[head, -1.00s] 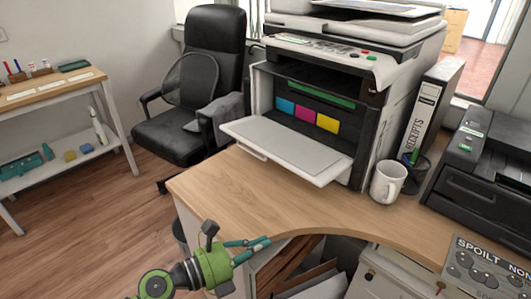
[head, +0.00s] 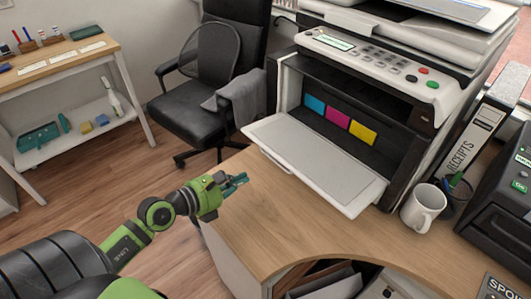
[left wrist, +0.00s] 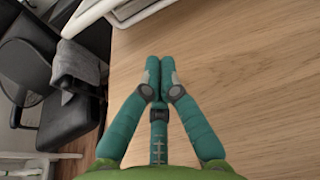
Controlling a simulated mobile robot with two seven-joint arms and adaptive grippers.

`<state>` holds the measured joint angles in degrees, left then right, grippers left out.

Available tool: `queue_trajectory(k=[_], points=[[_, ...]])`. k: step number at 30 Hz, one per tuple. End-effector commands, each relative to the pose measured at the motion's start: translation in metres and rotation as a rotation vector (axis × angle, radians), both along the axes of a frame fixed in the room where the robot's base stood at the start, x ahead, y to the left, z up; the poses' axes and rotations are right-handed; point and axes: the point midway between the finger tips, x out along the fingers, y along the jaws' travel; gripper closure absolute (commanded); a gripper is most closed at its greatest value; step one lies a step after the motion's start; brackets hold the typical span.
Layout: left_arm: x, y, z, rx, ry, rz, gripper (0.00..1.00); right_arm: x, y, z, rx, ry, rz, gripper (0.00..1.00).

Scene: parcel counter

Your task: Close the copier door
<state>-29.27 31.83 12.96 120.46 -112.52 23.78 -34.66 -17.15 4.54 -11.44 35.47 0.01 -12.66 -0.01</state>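The copier (head: 385,85) stands on the wooden desk with its front door (head: 315,160) folded down open, a white flap reaching out over the desk. Cyan, magenta and yellow panels show inside. My left gripper (head: 236,184) is over the desk's left edge, just in front of and below the flap's near left corner, apart from it. In the left wrist view the teal fingers (left wrist: 153,78) meet at their tips with nothing between them, above bare desktop. A white edge of the door (left wrist: 130,10) shows at the top there. My right gripper is not in view.
A white mug (head: 423,208), a pen cup (head: 457,192) and a receipts binder (head: 472,140) stand right of the copier. A black office chair (head: 222,75) is behind left. The desktop (head: 270,200) in front of the flap is bare.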

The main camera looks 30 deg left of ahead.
Motion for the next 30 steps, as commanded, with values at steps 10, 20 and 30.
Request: queue_trajectory(k=[10,20,30], points=[[0.039,-0.014,-0.010,-0.005,-0.003,0.001,1.00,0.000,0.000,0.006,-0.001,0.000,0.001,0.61],[0.083,-0.029,-0.026,-0.003,0.000,0.001,1.00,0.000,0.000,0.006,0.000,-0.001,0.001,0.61],[0.090,-0.032,-0.029,-0.003,0.002,0.000,1.00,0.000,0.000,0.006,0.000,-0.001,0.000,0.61]])
